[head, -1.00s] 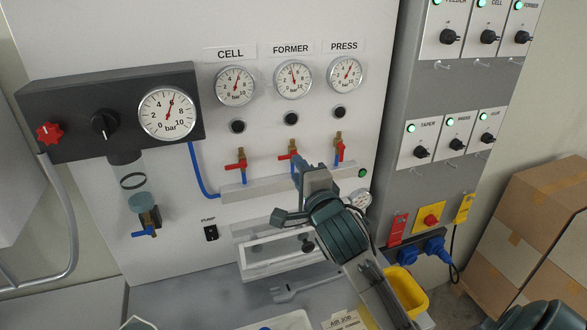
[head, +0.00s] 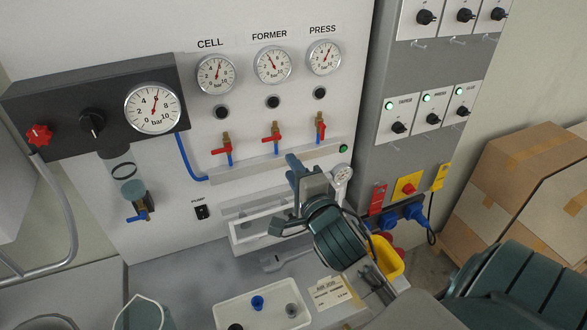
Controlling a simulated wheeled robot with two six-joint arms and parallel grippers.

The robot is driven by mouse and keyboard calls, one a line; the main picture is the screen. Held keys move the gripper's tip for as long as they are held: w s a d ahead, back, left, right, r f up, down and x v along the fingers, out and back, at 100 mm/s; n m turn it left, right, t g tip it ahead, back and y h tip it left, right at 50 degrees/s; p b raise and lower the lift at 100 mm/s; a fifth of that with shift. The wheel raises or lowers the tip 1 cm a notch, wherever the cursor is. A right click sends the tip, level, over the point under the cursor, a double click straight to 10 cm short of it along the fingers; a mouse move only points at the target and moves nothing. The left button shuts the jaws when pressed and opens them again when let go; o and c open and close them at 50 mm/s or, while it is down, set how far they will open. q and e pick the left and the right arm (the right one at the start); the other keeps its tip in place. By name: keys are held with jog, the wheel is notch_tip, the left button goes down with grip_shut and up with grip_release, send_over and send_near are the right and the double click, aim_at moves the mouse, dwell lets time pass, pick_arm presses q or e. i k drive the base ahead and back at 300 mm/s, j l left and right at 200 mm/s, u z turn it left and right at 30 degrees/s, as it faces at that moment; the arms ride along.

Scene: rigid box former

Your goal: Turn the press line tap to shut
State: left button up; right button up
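The press line tap (head: 320,126) is the rightmost of three brass taps with red handles, below the PRESS gauge (head: 323,57). Its red handle stands upright, along the pipe. The former tap (head: 276,137) and cell tap (head: 224,148) have their handles lying across. My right gripper (head: 294,166) is in front of the panel, lower than the press tap and to its left in the picture, apart from its handle. Its fingers are seen nearly end to end, so their gap is unclear. My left gripper is not in view.
A pale manifold rail (head: 250,170) runs below the taps, with a small dial (head: 342,173) near its right end. A grey switch cabinet (head: 366,130) stands to the right. The bench holds a white tray (head: 235,312), a wrench (head: 285,262) and a yellow bin (head: 388,258).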

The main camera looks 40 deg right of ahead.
aim_at(323, 127)
jog(key=z, duration=1.3)
